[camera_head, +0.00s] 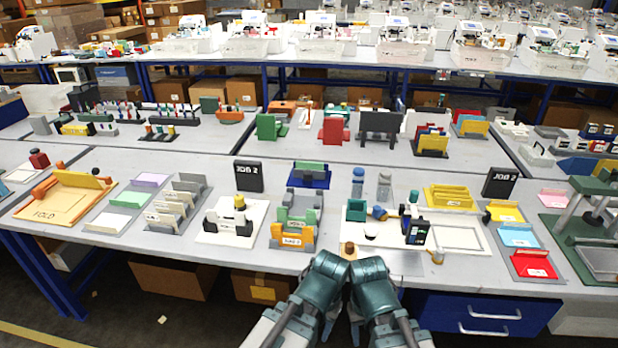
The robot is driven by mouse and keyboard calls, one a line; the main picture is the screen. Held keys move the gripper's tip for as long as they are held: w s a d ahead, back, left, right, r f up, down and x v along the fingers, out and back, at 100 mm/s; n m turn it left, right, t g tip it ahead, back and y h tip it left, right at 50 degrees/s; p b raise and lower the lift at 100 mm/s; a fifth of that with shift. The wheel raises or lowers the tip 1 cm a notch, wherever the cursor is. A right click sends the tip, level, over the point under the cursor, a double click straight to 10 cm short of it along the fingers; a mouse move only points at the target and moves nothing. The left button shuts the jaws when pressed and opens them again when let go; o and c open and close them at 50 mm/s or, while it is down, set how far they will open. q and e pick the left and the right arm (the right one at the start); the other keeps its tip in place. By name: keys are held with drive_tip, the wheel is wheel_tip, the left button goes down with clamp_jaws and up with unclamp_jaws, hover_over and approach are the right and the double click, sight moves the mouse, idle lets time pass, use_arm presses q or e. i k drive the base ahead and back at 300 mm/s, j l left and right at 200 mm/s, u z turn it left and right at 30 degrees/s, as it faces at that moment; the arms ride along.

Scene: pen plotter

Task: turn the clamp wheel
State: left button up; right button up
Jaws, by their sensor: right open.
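The pen plotter (462,234) seems to be the white-framed flat device on the front table, right of centre. I cannot make out the clamp wheel for certain at this size. A small tan round part (437,257) sits at the plotter's front edge. My left gripper (325,280) and right gripper (369,280) are side by side at the table's front edge, short of the plotter. The right one is open; the left one's fingers cannot be made out.
A brown knob-like piece (349,247) is just beyond my grippers. An orange and green fixture (293,236) stands to the left, coloured trays (533,264) to the right. A green teal block (356,210) stands behind. The front tabletop is crowded.

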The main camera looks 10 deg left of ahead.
sight(308, 175)
drive_tip(key=i+j+z, duration=0.65)
drive_tip(key=i+j, duration=0.25)
drive_tip(key=i+j+z, duration=0.35)
drive_tip(key=j, duration=0.35)
